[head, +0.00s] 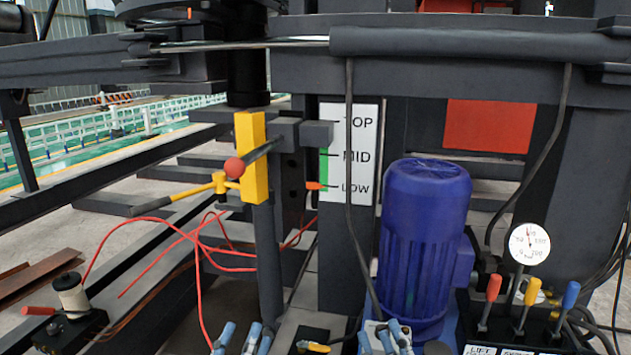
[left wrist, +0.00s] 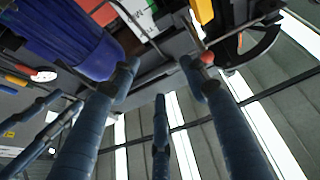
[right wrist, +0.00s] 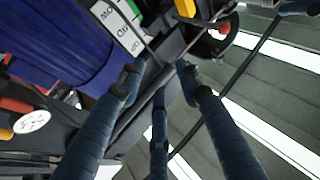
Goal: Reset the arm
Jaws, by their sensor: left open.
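My left gripper (head: 243,335) shows at the bottom edge of the head view, its blue fingers pointing up. In the left wrist view its fingers are spread with nothing between them. My right gripper (head: 385,336) is at the bottom edge, in front of the blue motor (head: 425,230). In the right wrist view its fingers are also spread and empty. A lever with a red ball (head: 234,167) and a yellow block (head: 251,150) stand beyond my left gripper, apart from it. Most of both arms is out of the head view.
A TOP/MID/LOW scale (head: 350,160) stands behind the lever. A gauge (head: 529,244) and red, yellow and blue levers (head: 527,300) are at right. A red cable (head: 195,240) hangs at left. A spool (head: 72,295) on a black box is at lower left.

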